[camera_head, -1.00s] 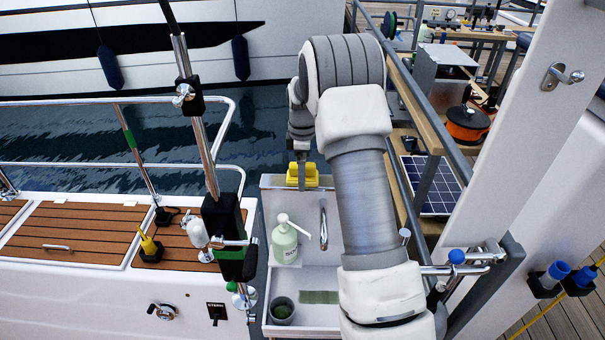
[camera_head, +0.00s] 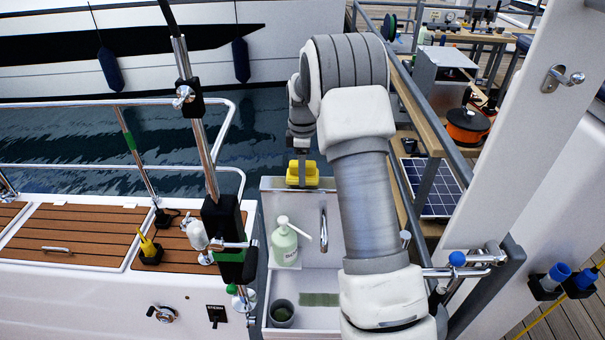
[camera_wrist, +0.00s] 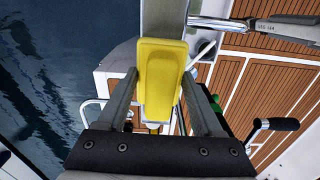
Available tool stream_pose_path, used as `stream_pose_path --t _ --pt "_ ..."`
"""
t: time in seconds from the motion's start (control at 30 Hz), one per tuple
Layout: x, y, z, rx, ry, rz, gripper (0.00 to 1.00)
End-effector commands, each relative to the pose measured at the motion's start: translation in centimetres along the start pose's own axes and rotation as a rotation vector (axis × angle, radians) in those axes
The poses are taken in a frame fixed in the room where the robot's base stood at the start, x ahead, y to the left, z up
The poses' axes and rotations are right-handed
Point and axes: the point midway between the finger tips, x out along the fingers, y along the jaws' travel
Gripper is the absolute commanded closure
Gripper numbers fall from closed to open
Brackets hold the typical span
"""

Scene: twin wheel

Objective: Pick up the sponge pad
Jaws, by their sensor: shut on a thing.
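A yellow sponge pad (camera_head: 302,180) is held at the end of my arm, above the back rim of the white sink unit. It also fills the space between the fingers in the wrist view (camera_wrist: 160,85). My gripper (camera_wrist: 160,72) is shut on it, with one dark finger along each side. In the head view my gripper (camera_head: 301,163) points down and partly hides the pad's top. I cannot tell in the head view whether the pad touches the rim.
A pale green pump bottle (camera_head: 285,245) stands at the sink unit (camera_head: 342,240), near a curved metal tap (camera_head: 323,228). A grey cup (camera_head: 281,312) and a flat green patch (camera_head: 319,299) are in the basin. A metal pole (camera_head: 207,160) rises on the left; water lies behind.

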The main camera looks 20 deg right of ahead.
Motion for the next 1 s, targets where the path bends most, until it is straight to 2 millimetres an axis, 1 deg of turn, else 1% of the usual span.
stream_pose_path --t 0.17,0.27,0.5,0.6,0.8,1.0 --pt "-3.0 0.1 0.0 0.000 0.002 0.006 0.89" --pt "-3.9 -0.9 1.9 0.003 0.000 0.004 0.89" --pt "-6.9 -3.3 6.2 0.003 0.000 0.004 0.89" --pt "-7.9 -4.1 7.7 0.002 0.000 0.003 0.89" --pt "-9.2 -5.1 9.6 0.001 0.000 0.002 0.89" --pt "-9.7 -5.5 10.3 0.000 0.000 0.001 0.89"
